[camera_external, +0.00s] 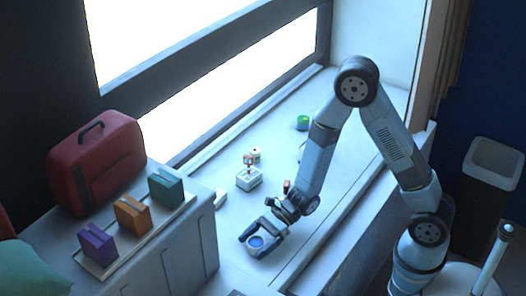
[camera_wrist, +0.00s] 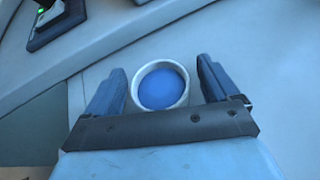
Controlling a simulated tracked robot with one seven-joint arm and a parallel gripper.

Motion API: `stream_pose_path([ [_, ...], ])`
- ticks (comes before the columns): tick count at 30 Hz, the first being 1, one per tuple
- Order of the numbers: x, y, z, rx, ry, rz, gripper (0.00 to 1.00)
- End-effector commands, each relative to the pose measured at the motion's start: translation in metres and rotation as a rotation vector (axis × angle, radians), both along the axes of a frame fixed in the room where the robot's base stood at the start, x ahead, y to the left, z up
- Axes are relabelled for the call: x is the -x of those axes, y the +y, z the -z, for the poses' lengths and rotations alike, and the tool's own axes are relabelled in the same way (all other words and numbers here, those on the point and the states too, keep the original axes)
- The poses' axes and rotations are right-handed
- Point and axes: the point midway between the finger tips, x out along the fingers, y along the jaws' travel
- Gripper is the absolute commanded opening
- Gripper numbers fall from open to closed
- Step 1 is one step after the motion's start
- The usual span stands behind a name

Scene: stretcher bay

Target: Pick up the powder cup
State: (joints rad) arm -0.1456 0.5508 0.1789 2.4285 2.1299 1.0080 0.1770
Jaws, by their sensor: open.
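The powder cup (camera_wrist: 160,86) is a small round white cup with blue contents, in the middle of the wrist view. It stands on the pale surface between the two fingers of my gripper (camera_wrist: 158,84). There is a visible gap on each side, so the fingers do not appear to touch it. In the external view my gripper (camera_external: 259,238) is open and low over the pale ledge, with the cup (camera_external: 256,242) showing blue between its fingers. The lower part of the cup is hidden from above.
A small white box (camera_external: 249,180) stands on the ledge (camera_external: 225,235) beyond my gripper. A green-topped item (camera_external: 303,122) is farther back. At left, a red case (camera_external: 97,162) and a tray (camera_external: 90,266) with purple, orange and teal packs stand on a cabinet. A bin (camera_external: 491,175) is at right.

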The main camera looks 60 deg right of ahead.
Motion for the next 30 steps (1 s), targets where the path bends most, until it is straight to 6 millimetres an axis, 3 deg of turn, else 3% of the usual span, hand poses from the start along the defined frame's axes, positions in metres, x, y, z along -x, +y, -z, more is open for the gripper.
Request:
stream_pose_path([
  [2,0.0001,-0.0002,-0.0001,0.0,0.0,0.0,0.88],
  [20,0.0002,-0.0005,-0.0001,0.0,0.001,0.0,0.32],
  [30,-0.0001,-0.0004,-0.0043,0.0,0.0,0.0,0.31],
])
